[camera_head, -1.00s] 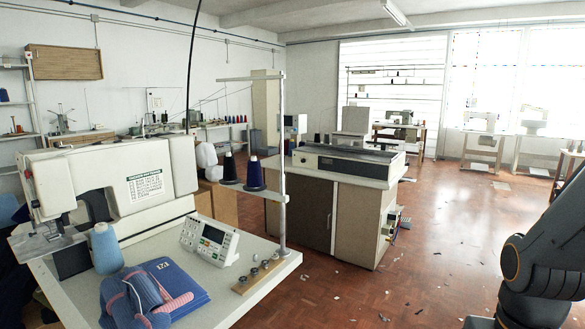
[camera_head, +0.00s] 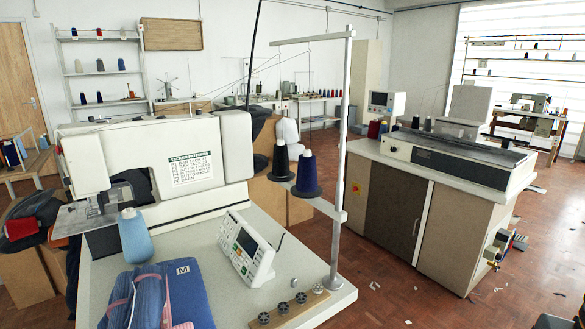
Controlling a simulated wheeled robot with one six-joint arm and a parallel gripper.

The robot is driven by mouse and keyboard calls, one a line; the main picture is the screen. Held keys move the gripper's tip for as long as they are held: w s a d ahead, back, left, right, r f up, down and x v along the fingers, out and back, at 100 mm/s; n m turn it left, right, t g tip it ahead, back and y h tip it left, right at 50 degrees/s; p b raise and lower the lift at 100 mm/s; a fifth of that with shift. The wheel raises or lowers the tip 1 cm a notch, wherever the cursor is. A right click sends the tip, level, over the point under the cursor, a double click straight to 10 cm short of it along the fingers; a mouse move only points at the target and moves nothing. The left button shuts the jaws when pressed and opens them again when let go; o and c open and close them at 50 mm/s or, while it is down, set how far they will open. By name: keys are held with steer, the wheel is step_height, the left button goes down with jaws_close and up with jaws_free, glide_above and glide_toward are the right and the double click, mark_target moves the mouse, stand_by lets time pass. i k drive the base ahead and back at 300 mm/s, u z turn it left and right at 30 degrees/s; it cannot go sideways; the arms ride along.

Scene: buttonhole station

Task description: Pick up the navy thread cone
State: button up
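A navy thread cone (camera_head: 307,172) stands upright on the thread stand's bracket, at the right of the sewing machine table. A black cone (camera_head: 281,161) stands just left of it, on the same bracket. A light blue cone (camera_head: 135,236) stands on the table in front of the sewing machine. My gripper is not in view.
The white sewing machine (camera_head: 155,160) stands behind the control panel (camera_head: 246,247). The metal thread stand post (camera_head: 341,150) rises beside the navy cone. Folded blue fabric (camera_head: 190,298) and a wooden strip with bobbins (camera_head: 290,309) lie in front. A cabinet (camera_head: 420,210) stands at right, with open floor around it.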

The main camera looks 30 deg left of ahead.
mark_target(306, 182)
steer(key=u, duration=0.65)
steer(key=i, duration=0.75)
steer(key=u, duration=0.85)
